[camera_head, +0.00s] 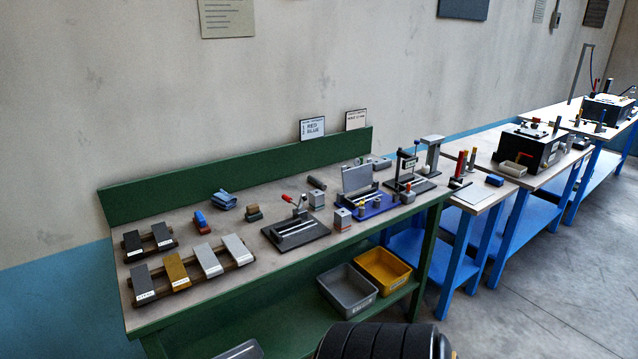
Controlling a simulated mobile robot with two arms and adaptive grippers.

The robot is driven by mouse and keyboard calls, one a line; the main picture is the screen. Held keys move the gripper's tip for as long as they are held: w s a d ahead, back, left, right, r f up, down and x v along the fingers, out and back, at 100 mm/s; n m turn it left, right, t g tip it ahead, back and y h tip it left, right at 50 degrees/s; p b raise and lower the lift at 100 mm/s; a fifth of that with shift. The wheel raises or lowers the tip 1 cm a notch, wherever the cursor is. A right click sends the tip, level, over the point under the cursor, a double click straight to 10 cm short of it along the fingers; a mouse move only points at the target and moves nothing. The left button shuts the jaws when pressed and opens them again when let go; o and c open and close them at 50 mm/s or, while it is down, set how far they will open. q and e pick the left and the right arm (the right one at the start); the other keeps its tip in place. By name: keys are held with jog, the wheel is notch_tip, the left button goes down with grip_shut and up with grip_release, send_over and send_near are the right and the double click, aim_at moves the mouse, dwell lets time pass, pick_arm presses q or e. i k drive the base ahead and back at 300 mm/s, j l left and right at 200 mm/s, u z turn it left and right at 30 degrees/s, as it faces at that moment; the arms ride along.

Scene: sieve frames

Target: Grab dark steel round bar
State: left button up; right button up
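A short dark cylinder (317,183) lies on the green workbench near its back edge. It looks like the dark steel round bar, but it is small here and I cannot be sure. It lies behind a small grey block (317,199) and left of an upright grey plate (358,178). Neither of my grippers can be made out in the head view. A dark ribbed part of my own body fills the bottom middle of the picture.
The green workbench (200,307) carries wooden racks of blocks at left, a blue cloth (224,200), a black fixture with a red-tipped lever (296,230) and several other fixtures. Grey (347,290) and yellow (383,271) bins sit on its lower shelf. Blue benches (465,265) continue right.

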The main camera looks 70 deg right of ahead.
aim_at(312, 178)
jog(key=z, duration=2.3)
jog(key=l+u, duration=0.1)
jog(key=u, duration=0.75)
jog(key=l+u, duration=0.2)
jog(key=u, duration=0.2)
jog(key=l+u, duration=0.25)
jog(key=l, duration=0.2)
jog(key=l+u, duration=0.2)
jog(key=l, duration=0.25)
jog(key=k+l+u, duration=0.1)
jog(key=l+u, duration=0.15)
jog(key=l, duration=0.2)
jog(key=k+l+u, duration=0.25)
jog(key=l, duration=0.15)
jog(key=l+u, duration=0.2)
jog(key=l, duration=0.25)
jog(key=k+l+u, duration=0.25)
jog(key=i+l, duration=0.05)
jog(key=l, duration=0.05)
